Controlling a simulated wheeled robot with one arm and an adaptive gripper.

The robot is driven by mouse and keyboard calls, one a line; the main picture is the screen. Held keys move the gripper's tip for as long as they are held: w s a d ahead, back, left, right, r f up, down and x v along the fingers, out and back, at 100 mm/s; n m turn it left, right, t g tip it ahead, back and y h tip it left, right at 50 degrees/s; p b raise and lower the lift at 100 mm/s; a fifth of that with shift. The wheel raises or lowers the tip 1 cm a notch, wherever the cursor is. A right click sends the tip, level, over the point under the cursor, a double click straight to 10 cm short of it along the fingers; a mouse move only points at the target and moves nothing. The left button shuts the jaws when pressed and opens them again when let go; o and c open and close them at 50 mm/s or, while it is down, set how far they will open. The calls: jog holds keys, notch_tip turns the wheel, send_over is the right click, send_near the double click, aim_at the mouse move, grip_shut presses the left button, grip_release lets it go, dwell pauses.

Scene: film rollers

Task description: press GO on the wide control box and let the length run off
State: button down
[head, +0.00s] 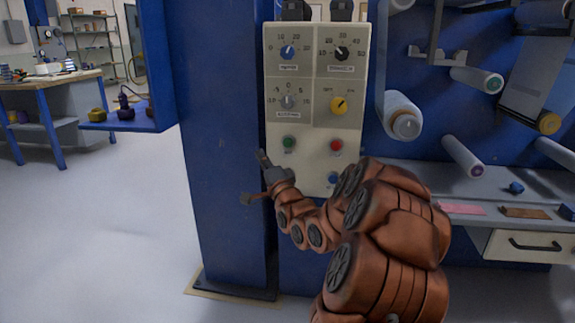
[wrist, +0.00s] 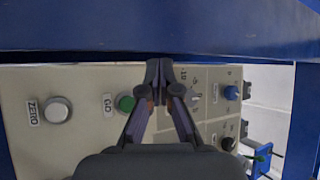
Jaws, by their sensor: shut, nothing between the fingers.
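The wide control box is a beige panel (head: 315,85) on a blue post, with dials above and buttons below. The green GO button (head: 289,143) sits at its lower left. In the wrist view the GO button (wrist: 125,103) shows just left of my fingers, its label beside it. My gripper (head: 263,158) is low and left of the button in the head view. In the wrist view my gripper (wrist: 159,76) has its fingertips together, with nothing held. I cannot tell how far the tips are from the panel. The button looks uncovered.
A red button (head: 336,145), a blue button (head: 333,178) and a yellow knob (head: 339,105) share the panel. The ZERO button (wrist: 57,110) is left of GO in the wrist view. White film rollers (head: 402,118) stick out at right. Open floor (head: 90,235) lies left.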

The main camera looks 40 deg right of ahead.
aim_at(288, 143)
jog(key=s+d+m+t+h+b, duration=0.1)
jog(key=s+d, duration=0.1)
jog(key=s+d+f+m+t+h+b, duration=0.1)
jog(key=d, duration=0.1)
jog(key=shift+s+m, duration=0.3)
jog(key=shift+s, duration=0.1)
jog(key=shift+w, duration=0.1)
jog(key=shift+w+d+p, duration=0.55)
jog(key=shift+w+d, duration=0.25)
jog(key=shift+d, duration=0.4)
jog(key=shift+w+d+p, duration=0.5)
jog(key=shift+w+d, duration=0.35)
jog(key=shift+d, duration=0.3)
jog(key=shift+w+d+p, duration=0.55)
jog(key=shift+w+d, duration=0.25)
jog(key=shift+d, duration=0.4)
jog(key=shift+w+d+p, duration=0.15)
jog(key=shift+d+p, duration=0.05)
jog(key=shift+p, duration=0.2)
